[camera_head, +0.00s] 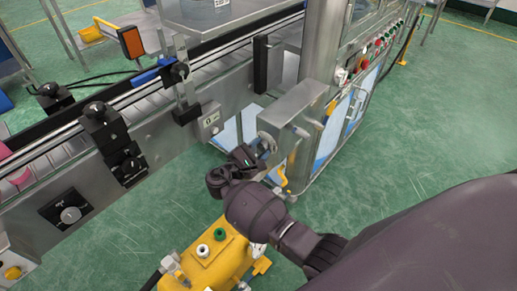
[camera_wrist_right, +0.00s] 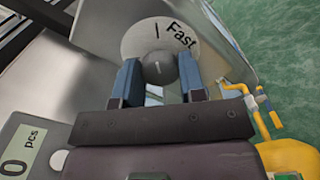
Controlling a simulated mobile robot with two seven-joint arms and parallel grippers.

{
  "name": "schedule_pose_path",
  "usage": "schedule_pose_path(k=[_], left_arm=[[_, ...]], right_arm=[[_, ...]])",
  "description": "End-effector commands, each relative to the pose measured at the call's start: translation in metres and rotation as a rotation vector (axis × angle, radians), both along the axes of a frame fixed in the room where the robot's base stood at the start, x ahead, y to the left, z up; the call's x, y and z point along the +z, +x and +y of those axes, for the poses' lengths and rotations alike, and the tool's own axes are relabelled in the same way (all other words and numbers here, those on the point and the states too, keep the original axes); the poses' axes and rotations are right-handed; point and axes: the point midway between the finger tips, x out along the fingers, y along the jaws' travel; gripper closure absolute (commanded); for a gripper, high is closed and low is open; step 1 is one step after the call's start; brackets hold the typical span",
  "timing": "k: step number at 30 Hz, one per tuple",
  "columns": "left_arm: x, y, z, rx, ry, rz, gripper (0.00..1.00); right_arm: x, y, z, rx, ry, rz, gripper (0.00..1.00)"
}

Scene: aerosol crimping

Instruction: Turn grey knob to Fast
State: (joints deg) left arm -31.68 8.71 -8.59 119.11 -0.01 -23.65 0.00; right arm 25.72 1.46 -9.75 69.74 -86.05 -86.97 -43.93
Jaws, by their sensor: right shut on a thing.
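The grey knob (camera_wrist_right: 158,67) is round and sits on a light disc (camera_wrist_right: 135,39) that bears the word "Fast" (camera_wrist_right: 181,36) and a short dark line left of it. My right gripper (camera_wrist_right: 160,63) has one blue-grey finger on each side of the knob and is shut on it. The knob's small pale mark is too small to read for direction. In the head view my right gripper (camera_head: 248,158) is at the front of the metal box (camera_head: 297,105), where it hides the knob. My left gripper is in neither view.
A yellow machine (camera_head: 212,264) stands on the floor below my right gripper. The conveyor (camera_head: 145,95) runs along the left, with a black dial panel (camera_head: 67,212) on its side. A counter display (camera_wrist_right: 22,152) reads "0 pcs". Green floor is clear at the right.

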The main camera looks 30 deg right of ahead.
Motion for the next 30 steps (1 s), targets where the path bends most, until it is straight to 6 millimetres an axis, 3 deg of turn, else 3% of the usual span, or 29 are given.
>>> schedule_pose_path(k=[23,24,28,30], left_arm=[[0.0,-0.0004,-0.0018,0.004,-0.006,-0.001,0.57],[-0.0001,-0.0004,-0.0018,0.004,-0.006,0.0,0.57],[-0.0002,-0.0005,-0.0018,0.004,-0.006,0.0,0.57],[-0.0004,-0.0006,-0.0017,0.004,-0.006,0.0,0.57]], right_arm=[[0.0013,0.0003,-0.0013,-0.001,0.031,-0.097,0.86],[0.0013,0.0003,-0.0013,-0.001,0.031,-0.097,0.58],[0.0009,0.0002,-0.001,-0.001,0.031,-0.096,0.38],[0.0007,0.0001,-0.0008,-0.001,0.031,-0.095,0.37]])
